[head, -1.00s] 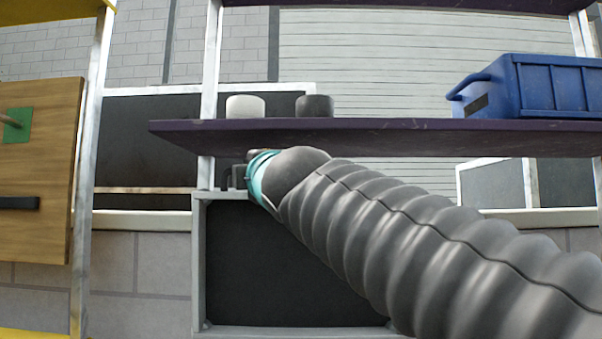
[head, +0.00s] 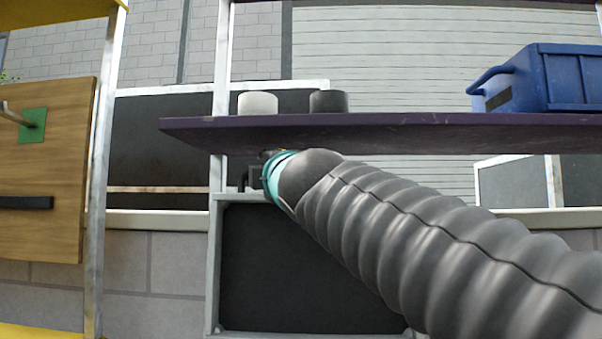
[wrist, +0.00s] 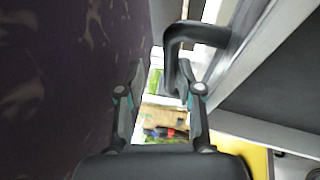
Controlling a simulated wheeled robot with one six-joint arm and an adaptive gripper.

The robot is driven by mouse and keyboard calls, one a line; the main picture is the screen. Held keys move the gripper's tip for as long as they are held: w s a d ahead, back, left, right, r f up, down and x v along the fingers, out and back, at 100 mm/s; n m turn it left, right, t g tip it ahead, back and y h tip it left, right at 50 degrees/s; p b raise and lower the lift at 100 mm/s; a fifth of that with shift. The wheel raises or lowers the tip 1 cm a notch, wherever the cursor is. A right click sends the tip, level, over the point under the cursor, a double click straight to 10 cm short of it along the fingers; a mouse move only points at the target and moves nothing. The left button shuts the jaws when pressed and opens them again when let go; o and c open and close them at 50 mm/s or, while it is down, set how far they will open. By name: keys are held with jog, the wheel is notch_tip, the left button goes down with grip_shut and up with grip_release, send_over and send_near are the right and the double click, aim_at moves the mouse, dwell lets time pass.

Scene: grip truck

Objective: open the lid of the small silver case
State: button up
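A silver-framed box with a dark recessed face (head: 310,265) stands below the purple shelf in the head view; it may be the silver case, though no clear lid shows. A black bent handle (wrist: 172,50) rises by its silver edge in the wrist view. My gripper (wrist: 160,65) is open, its fingers apart on either side of the handle's near leg. The right finger is close to the handle; contact cannot be told. In the head view my arm's sleeve hides most of the gripper, just under the shelf.
The purple shelf (head: 400,134) runs close above my gripper and fills the left of the wrist view. A white cup (head: 257,103), a dark cup (head: 328,102) and a blue crate (head: 570,80) stand on it. A wooden panel (head: 55,150) hangs at left.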

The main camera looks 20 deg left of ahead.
jog(key=shift+f, duration=0.3)
jog(key=v, duration=1.2)
jog(key=shift+r, duration=0.2)
